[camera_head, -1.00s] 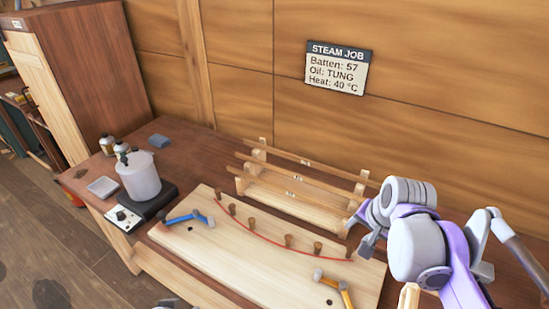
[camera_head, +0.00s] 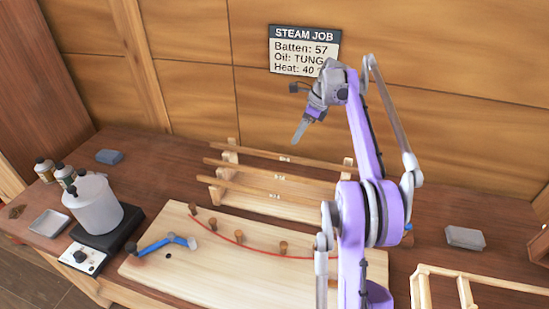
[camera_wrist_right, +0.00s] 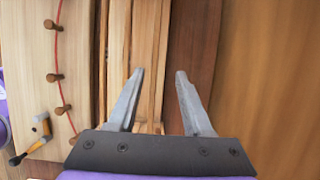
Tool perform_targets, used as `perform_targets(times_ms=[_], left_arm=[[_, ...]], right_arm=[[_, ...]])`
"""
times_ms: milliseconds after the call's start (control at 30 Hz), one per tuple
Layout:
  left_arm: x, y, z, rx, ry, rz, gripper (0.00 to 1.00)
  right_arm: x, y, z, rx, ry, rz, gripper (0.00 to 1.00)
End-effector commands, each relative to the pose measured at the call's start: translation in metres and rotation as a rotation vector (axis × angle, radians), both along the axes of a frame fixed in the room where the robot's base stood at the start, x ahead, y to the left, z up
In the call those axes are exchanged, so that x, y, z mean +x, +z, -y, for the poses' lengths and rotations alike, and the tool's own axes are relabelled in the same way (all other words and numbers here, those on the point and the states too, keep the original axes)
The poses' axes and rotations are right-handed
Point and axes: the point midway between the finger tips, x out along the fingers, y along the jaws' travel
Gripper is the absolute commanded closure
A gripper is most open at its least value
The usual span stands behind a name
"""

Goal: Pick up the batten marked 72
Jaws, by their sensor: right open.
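Three long wooden battens lie on a wooden rack (camera_head: 229,146) at the back of the bench: a rear batten (camera_head: 250,152), a middle batten (camera_head: 240,168) and a front batten (camera_head: 236,187). Each has a small pale tag near its middle, too small to read, so I cannot tell which is marked 72. My right gripper (camera_head: 299,132) is open and empty, raised above the rack near the wall. In the right wrist view, its spread fingers (camera_wrist_right: 160,74) point along the battens, which run between and left of the fingertips. My left gripper is not in view.
A sign (camera_head: 304,50) on the wall reads Batten: 57, Oil: TUNG. A pale board (camera_head: 190,255) with pegs, a red curved line and a blue clamp (camera_head: 166,243) lies in front. A white pot (camera_head: 94,205) stands left. A grey block (camera_head: 465,238) lies right.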

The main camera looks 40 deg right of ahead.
Motion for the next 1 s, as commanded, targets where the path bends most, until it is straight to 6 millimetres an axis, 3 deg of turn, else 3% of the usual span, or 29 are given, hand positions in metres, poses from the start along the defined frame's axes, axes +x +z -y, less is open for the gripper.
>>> perform_targets(times_ms=[100,367,633,967,1000], left_arm=[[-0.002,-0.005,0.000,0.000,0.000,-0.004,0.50],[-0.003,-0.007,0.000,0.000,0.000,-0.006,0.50],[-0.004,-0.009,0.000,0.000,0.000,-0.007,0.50],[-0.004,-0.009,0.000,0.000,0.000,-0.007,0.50],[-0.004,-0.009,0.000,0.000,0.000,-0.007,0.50]], right_arm=[[0.005,-0.021,-0.006,0.000,0.004,-0.001,0.50],[0.012,-0.040,-0.013,-0.002,0.005,0.000,0.50],[0.020,-0.075,-0.027,-0.002,0.006,0.001,0.50],[0.022,-0.083,-0.028,-0.003,0.004,0.001,0.50],[0.022,-0.083,-0.028,-0.003,0.004,0.001,0.55]])
